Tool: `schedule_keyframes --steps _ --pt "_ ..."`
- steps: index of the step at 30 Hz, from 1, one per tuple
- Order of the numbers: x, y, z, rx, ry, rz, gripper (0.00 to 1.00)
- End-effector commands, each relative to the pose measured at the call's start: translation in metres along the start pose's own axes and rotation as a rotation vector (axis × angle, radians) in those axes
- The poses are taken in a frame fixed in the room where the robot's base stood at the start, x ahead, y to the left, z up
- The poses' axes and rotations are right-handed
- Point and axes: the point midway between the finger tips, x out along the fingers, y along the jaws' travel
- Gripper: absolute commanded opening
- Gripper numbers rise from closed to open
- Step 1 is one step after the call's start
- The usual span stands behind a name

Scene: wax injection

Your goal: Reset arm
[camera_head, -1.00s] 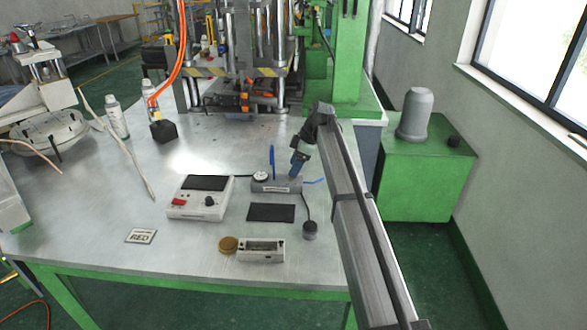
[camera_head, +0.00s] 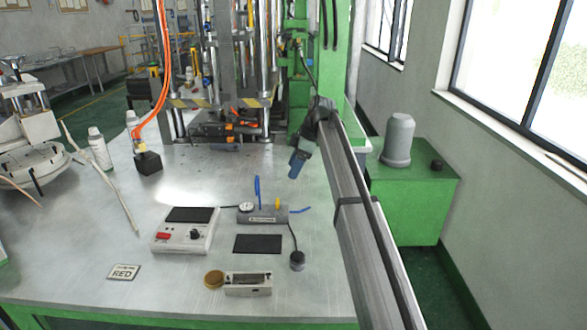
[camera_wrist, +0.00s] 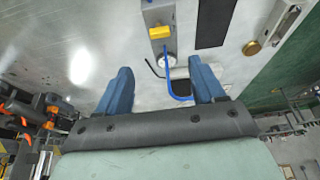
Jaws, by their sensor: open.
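My gripper (camera_head: 297,166) is at the end of my arm, above the metal table, behind and to the right of the grey block (camera_head: 264,214) with a gauge. In the wrist view my gripper (camera_wrist: 162,90) shows two blue fingers set wide apart with nothing held between them. The grey block carries a small yellow piece (camera_head: 277,204), which also shows in the wrist view (camera_wrist: 160,32). A blue tube (camera_head: 257,190) stands up from the block, and it curves below the yellow piece in the wrist view.
A tall press (camera_head: 225,100) stands behind. A green cabinet (camera_head: 415,205) is at the right.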

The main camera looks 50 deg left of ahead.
Motion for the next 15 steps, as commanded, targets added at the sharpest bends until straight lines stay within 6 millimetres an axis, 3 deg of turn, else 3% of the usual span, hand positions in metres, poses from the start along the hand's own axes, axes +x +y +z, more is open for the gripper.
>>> schedule_keyframes --steps 12,15 --pt "0.0005 0.0 0.0001 0.0 0.0 0.0 0.68" --pt "0.0026 -0.002 0.0094 0.018 -0.002 0.003 0.68"
